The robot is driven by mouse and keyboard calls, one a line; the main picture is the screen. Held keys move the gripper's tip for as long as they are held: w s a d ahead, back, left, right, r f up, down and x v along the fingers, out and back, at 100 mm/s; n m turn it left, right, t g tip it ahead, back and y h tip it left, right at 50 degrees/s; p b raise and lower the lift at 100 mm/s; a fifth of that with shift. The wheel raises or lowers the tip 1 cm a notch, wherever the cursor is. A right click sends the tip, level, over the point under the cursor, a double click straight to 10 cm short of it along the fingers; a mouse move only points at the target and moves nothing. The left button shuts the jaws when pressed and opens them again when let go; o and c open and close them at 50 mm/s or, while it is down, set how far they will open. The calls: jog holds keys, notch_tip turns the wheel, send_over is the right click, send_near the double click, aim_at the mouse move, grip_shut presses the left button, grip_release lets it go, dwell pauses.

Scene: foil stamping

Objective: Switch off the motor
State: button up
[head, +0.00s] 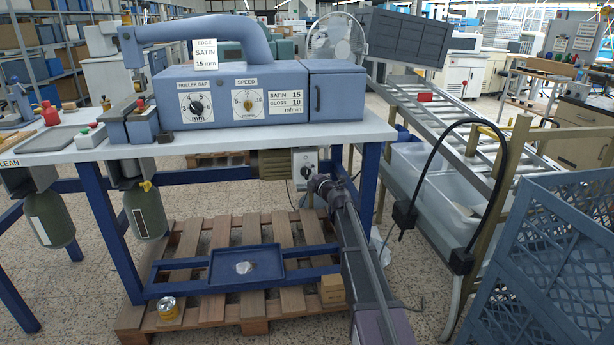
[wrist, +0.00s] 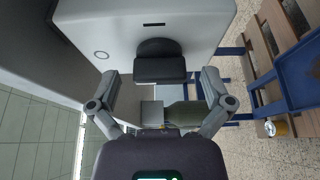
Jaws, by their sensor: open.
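A small slot and a round mark also show on the face. My gripper (head: 318,182) is just below and right of the box in the head view. In the wrist view my gripper (wrist: 160,77) is open, one finger each side of the knob, with visible gaps.
The table's blue leg (head: 368,185) stands close to the right of my arm. Below are a wooden pallet (head: 205,310), a blue tray (head: 270,268), a tin (head: 168,308) and a small box (head: 332,290). A black cable loop (head: 500,150) and blue crate (head: 550,250) stand right.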

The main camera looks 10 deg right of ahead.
jog(key=v, duration=1.1)
jog(key=shift+s, duration=0.35)
jog(key=shift+d, duration=0.15)
jog(key=s+d+m+h, duration=0.4)
jog(key=d+m+h, duration=0.2)
jog(key=m+h, duration=0.55)
jog(key=s+d+f+m+g+h, duration=0.2)
jog(key=s+f+m+g, duration=0.3)
jog(key=s+f+m, duration=0.3)
jog(key=s+a+f+m+g+y, duration=0.25)
jog(key=s+a+f+g, duration=0.35)
jog(key=s, duration=0.5)
jog(key=s+a+f+m+g+y, duration=0.1)
jog(key=s+a+f+g+y, duration=0.45)
jog(key=s, duration=0.55)
notch_tip(320, 180, up, 34)
jog(key=a+h+p, duration=0.1)
jog(key=p, duration=3.1)
jog(key=shift+a+f, duration=0.25)
